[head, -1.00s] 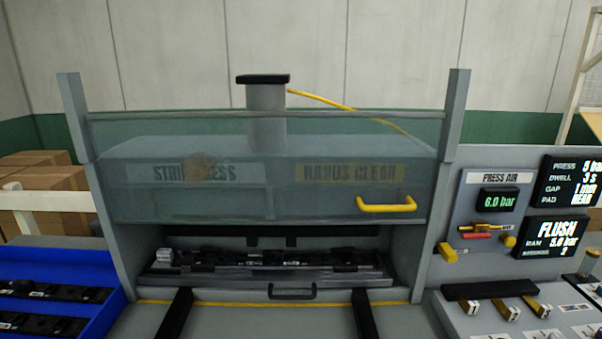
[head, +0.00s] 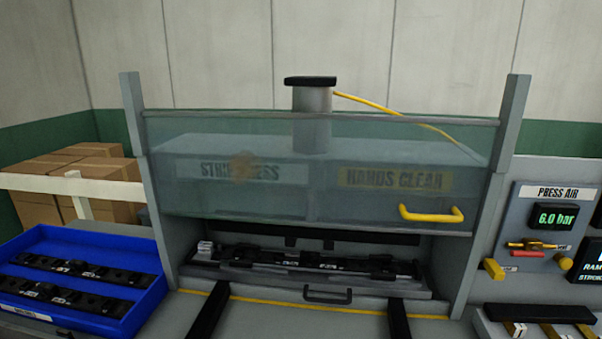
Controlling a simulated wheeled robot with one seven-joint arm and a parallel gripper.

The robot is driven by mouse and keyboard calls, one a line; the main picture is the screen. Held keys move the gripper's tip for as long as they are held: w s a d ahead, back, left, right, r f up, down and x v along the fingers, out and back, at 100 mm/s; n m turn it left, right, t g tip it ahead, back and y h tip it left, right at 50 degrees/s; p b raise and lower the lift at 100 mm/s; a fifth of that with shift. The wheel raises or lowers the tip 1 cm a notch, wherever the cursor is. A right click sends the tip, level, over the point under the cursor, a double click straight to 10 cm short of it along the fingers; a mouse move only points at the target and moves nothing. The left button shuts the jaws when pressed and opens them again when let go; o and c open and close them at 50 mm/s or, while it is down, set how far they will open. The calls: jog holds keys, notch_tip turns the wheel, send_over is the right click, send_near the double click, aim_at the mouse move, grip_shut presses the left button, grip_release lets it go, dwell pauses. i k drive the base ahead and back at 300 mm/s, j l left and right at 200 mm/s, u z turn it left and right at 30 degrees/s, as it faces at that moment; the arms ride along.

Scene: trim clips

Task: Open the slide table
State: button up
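The slide table (head: 290,284) is a grey plate low in the press opening, behind the yellow line. It carries a long black trim part (head: 310,263) with small clips. Its dark bar handle (head: 327,297) is on the front edge, facing me. Two black rails (head: 208,315) run from the opening toward me, one on each side of the handle. The clear guard (head: 320,175) with a yellow handle (head: 431,214) hangs over the upper part of the press, and the slide table shows below its lower edge. My gripper is not in view.
A blue tray (head: 128,306) with black trim parts stands at the left, with cardboard boxes (head: 75,180) behind it. A press air panel (head: 545,235) reading 6.0 bar is at the right. The bench between the rails is clear.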

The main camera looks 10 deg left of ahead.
aim_at(379, 283)
jog(key=i+j, duration=0.2)
jog(key=j, duration=0.15)
jog(key=i+j, duration=0.15)
jog(key=j, duration=0.25)
jog(key=i+j, duration=0.2)
jog(key=j, duration=0.15)
